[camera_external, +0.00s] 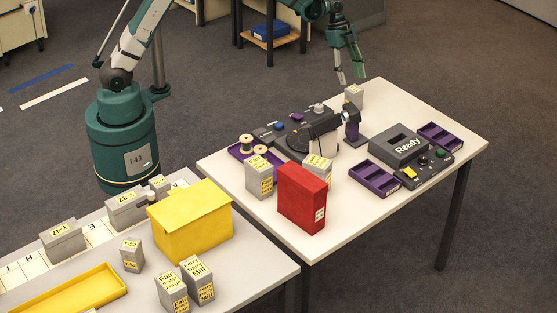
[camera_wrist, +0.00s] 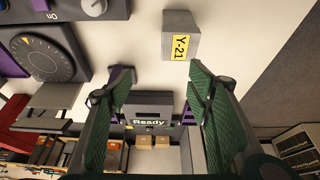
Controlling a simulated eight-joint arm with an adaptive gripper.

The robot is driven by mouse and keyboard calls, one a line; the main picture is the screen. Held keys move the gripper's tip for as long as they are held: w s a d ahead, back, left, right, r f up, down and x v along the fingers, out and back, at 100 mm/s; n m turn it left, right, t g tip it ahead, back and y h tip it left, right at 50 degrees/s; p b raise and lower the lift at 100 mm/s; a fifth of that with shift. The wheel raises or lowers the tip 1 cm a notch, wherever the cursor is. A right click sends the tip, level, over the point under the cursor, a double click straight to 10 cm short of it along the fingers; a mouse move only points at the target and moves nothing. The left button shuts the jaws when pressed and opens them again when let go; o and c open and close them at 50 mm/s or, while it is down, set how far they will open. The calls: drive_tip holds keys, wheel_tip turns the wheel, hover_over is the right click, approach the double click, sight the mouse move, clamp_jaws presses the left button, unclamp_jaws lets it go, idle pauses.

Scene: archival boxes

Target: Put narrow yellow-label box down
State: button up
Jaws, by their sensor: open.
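A narrow grey box with a yellow label (camera_external: 353,97) stands upright at the back edge of the right white table. In the wrist view this box (camera_wrist: 180,37) shows its label, Y-21, and stands on the pale tabletop beyond my fingertips. My gripper (camera_external: 350,80) is just above the box in the outside view. In the wrist view my gripper (camera_wrist: 158,78) has its green-padded fingers spread apart with nothing between them. The box appears free of both fingers.
A dark scanner-like device (camera_external: 310,135) and a purple post stand close to the box. A red box (camera_external: 302,198), a Ready console (camera_external: 400,145) and purple trays share the table. A yellow box (camera_external: 190,225) and several grey labelled boxes occupy the left table.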

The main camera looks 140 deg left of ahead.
drive_tip(key=w+d+r, duration=0.6)
drive_tip(key=d, duration=0.5)
drive_tip(key=w+d+r, duration=0.5)
drive_tip(key=d, duration=0.6)
drive_tip(key=w+d+r, duration=0.1)
drive_tip(key=d+r, duration=0.3)
drive_tip(key=d, duration=0.7)
drive_tip(key=w+d+r, duration=0.2)
drive_tip(key=d+r, duration=0.1)
drive_tip(key=d, duration=0.8)
drive_tip(key=s+d+r+t, duration=0.1)
drive_tip(key=s+d, duration=0.2)
drive_tip(key=d, duration=0.8)
drive_tip(key=s+d+r, duration=0.1)
drive_tip(key=s+d, duration=0.3)
drive_tip(key=d, duration=0.7)
drive_tip(key=s+d+f+t, duration=0.1)
drive_tip(key=s+d+f, duration=0.2)
drive_tip(key=s+d, duration=0.8)
drive_tip(key=shift+d+f+t, duration=0.3)
drive_tip(key=shift+d+t, duration=0.1)
drive_tip(key=shift+d, duration=1.5)
drive_tip(key=shift+o, duration=0.5)
drive_tip(key=shift+s+r, duration=0.1)
